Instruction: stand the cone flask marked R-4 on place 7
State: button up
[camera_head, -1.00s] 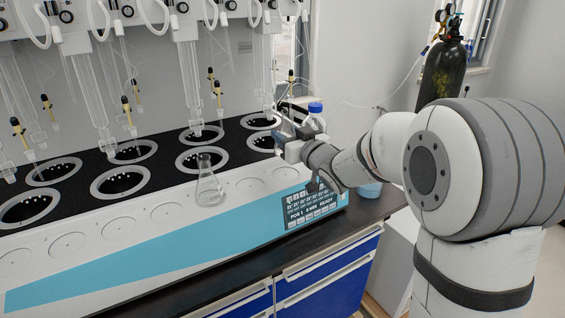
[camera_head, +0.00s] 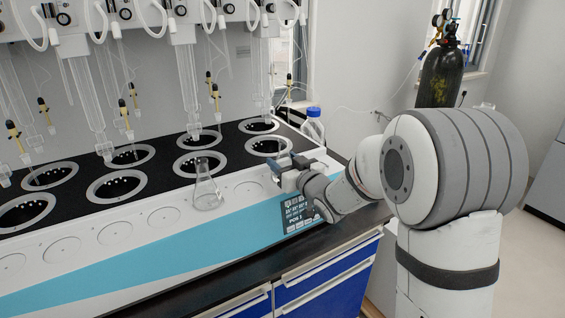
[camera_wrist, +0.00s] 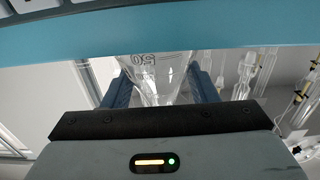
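A clear cone flask (camera_head: 207,194) stands upright on the white front ledge of the distiller in the head view, at one of the round marked places. No R-4 mark can be read on it. My gripper (camera_head: 279,172) is to its right, apart from it, low over the right part of the ledge. The fingers look open, with gaps beside the glass. No place number can be read.
Round places (camera_head: 118,233) line the ledge to the left. Black heating wells (camera_head: 118,185) lie behind, under hanging glass tubes (camera_head: 88,95). A blue-capped bottle (camera_head: 313,128) stands behind my gripper. My wrist partly covers the control panel (camera_head: 297,215).

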jog(key=shift+o, duration=1.4)
jog(key=shift+s+r, duration=0.1)
jog(key=s+d+f+m+g+h, duration=0.3)
jog(key=s+d+h, duration=0.2)
jog(key=s+d, duration=0.45)
jog(key=s+d+f+m+g+h, duration=0.25)
jog(key=s+d+h, duration=0.25)
jog(key=s+d, duration=0.4)
jog(key=s+f+m+g, duration=0.1)
jog(key=s+f+g, duration=0.2)
jog(key=s+g, duration=0.4)
jog(key=s, duration=0.9)
jog(key=shift+s, duration=0.25)
